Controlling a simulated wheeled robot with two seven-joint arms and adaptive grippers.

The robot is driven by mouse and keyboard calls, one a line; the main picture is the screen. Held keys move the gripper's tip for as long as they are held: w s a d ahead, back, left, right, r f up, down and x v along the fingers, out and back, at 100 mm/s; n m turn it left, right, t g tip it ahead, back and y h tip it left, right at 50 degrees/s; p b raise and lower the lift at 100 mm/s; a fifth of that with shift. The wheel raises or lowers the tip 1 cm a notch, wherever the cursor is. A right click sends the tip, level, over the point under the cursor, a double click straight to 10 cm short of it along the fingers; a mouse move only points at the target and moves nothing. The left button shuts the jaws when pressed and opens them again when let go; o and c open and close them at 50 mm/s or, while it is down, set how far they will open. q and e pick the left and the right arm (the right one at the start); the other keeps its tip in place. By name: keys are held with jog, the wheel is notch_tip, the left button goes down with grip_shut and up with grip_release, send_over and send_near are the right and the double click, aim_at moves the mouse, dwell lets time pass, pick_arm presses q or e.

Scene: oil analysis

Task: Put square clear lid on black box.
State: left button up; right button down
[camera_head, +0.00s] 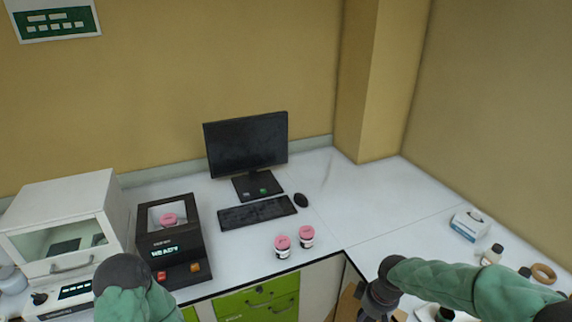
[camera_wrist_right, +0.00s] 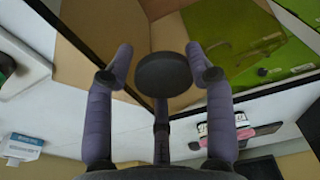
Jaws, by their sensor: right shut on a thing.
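The black box (camera_head: 172,249) stands on the left bench with a lit READY display. A pink-capped jar (camera_head: 169,219) shows inside its upper square frame. I cannot make out whether a clear pane covers that frame. My right gripper (camera_head: 376,303) is low at the right front, beyond the bench edge. In the right wrist view its fingers (camera_wrist_right: 160,62) are shut around a dark round piece (camera_wrist_right: 163,75) that fills the gap between the tips. No clear sheet can be made out around that piece. My left gripper is out of view; only part of the left arm shows.
Two pink-capped jars (camera_head: 283,246) (camera_head: 306,236) stand near the bench edge. A keyboard (camera_head: 257,213), monitor (camera_head: 246,143) and mouse (camera_head: 301,200) are behind them. A white balance (camera_head: 66,226) stands left of the box. A tissue box (camera_head: 470,225) and bottles occupy the right bench. Green drawers (camera_head: 246,302) lie below.

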aim_at(351, 318)
jog(key=a+f+m, duration=0.1)
jog(key=m, duration=0.1)
jog(key=w+a+f+m, duration=0.1)
jog(key=a+f+m, duration=0.2)
jog(key=f+m, duration=0.1)
jog(key=shift+w+a+f+h, duration=0.15)
jog(key=shift+w+h, duration=0.15)
jog(key=shift+w, duration=0.05)
